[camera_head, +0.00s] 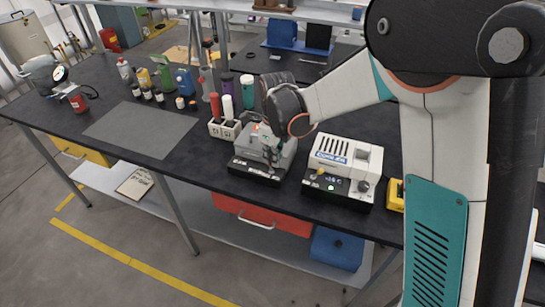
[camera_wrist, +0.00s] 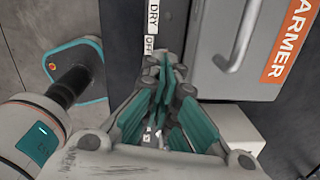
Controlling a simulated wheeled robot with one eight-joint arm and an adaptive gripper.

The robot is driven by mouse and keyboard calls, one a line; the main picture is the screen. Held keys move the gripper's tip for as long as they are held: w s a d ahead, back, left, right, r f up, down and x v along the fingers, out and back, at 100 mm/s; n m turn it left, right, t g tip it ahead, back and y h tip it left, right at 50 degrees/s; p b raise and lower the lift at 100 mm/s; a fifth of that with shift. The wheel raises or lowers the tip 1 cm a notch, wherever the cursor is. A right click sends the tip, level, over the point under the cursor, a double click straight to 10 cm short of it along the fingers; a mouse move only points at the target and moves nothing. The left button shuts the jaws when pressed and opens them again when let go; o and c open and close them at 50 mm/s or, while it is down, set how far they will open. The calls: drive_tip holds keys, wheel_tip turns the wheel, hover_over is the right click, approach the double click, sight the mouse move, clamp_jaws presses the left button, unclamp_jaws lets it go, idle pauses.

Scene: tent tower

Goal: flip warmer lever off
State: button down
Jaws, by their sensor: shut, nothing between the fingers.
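The warmer (camera_head: 246,147) is a grey box on a black base on the workbench. In the wrist view its grey door (camera_wrist: 255,50) carries an orange label ending in "ARMER" (camera_wrist: 291,38) and a bent handle (camera_wrist: 242,35). White labels, "DRY" (camera_wrist: 153,14) and "OFF" (camera_wrist: 149,43), sit on a dark strip left of the door. My gripper (camera_head: 270,158) hangs in front of the warmer in the head view. In the wrist view my gripper (camera_wrist: 165,68) is shut and empty, its tips just below "OFF". I cannot make out the lever; the fingers may hide it.
A white cooler unit (camera_head: 345,157) with a black front panel stands right of the warmer. A white holder (camera_head: 223,129) with red and white tubes stands on its left. Bottles (camera_head: 184,82) and small jars are farther back. A grey mat (camera_head: 140,128) lies clear at left.

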drive_tip(key=shift+r, duration=0.15)
drive_tip(key=shift+r+p, duration=0.45)
drive_tip(key=shift+r, duration=0.25)
